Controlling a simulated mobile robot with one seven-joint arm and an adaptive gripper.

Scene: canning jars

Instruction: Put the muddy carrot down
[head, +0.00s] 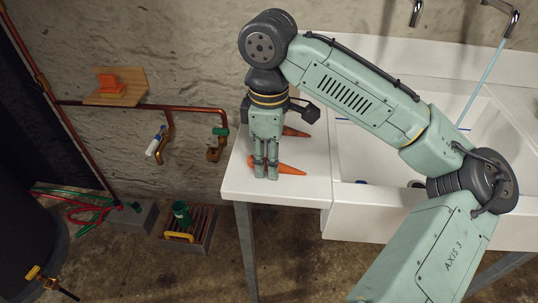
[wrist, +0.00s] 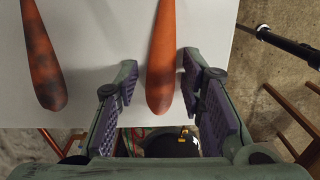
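A carrot (head: 289,169) lies on the white counter beside the sink. Its thick end is between my fingers, and in the wrist view the carrot (wrist: 162,60) shows dark, muddy-looking patches. My gripper (head: 265,172) points down over it at counter level. In the wrist view my gripper (wrist: 158,72) is open, with a finger on each side of this carrot and a narrow gap beside it. A second carrot (head: 296,132) lies behind my gripper; in the wrist view a second carrot (wrist: 42,60), also darkly smudged, lies to the left.
The white sink basin (head: 375,150) is to the right of the counter (head: 236,180), with a thin water stream (head: 482,85) falling into it. Copper pipes (head: 150,106) and a small wooden shelf (head: 118,88) are on the wall at left. A crate (head: 188,232) stands on the floor.

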